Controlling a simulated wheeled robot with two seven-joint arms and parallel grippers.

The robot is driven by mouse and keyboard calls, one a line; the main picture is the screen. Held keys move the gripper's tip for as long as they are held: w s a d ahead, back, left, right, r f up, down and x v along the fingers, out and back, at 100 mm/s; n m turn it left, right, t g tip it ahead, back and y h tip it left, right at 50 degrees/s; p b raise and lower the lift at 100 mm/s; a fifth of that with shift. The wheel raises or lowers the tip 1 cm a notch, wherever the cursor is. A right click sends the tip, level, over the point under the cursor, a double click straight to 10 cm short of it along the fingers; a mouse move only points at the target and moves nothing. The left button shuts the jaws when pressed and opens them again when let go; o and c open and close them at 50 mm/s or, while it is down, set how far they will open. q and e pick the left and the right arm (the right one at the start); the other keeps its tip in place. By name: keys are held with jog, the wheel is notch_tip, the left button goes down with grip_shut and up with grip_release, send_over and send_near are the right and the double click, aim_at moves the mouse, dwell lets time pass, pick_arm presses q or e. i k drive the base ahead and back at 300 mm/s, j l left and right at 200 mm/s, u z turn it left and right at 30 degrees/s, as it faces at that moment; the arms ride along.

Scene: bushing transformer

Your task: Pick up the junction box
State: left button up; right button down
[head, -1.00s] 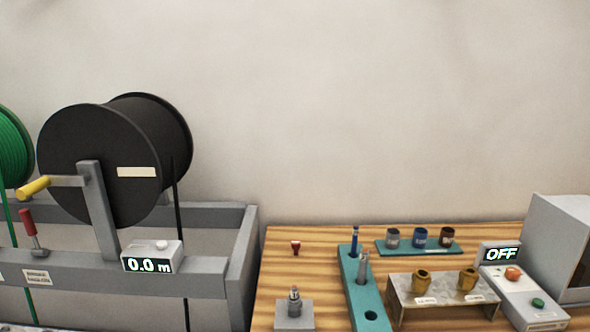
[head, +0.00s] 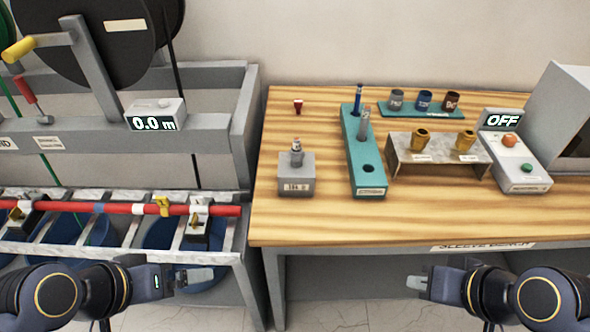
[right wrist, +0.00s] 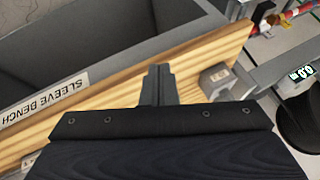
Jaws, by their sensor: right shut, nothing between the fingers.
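I cannot pick out a thing that is clearly the junction box. A small grey box (head: 297,178) with a label and a small metal fitting on top stands at the left of the wooden bench; I cannot tell if it is the one. It also appears in the right wrist view (right wrist: 217,79). My right gripper (head: 418,282) is shut and empty, in front of and below the bench edge; its fingers meet in the right wrist view (right wrist: 159,82). My left gripper (head: 200,275) is in front of the rack at left; its finger gap is hidden.
The wooden bench (head: 330,225) carries a teal holder (head: 361,165), a stand with brass sleeves (head: 440,150) and a control box reading OFF (head: 520,172). At left, a red cable (head: 120,208) lies across a grey rack above blue bins. The bench's front strip is clear.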

aim_at(295, 179)
jog(key=i+j, duration=0.1)
jog(key=j, duration=0.3)
jog(key=i+j+u, duration=0.1)
jog(key=j, duration=0.25)
jog(key=i+j, duration=0.1)
jog(key=j, duration=0.3)
jog(key=i+j+u, duration=0.1)
jog(key=j, duration=0.25)
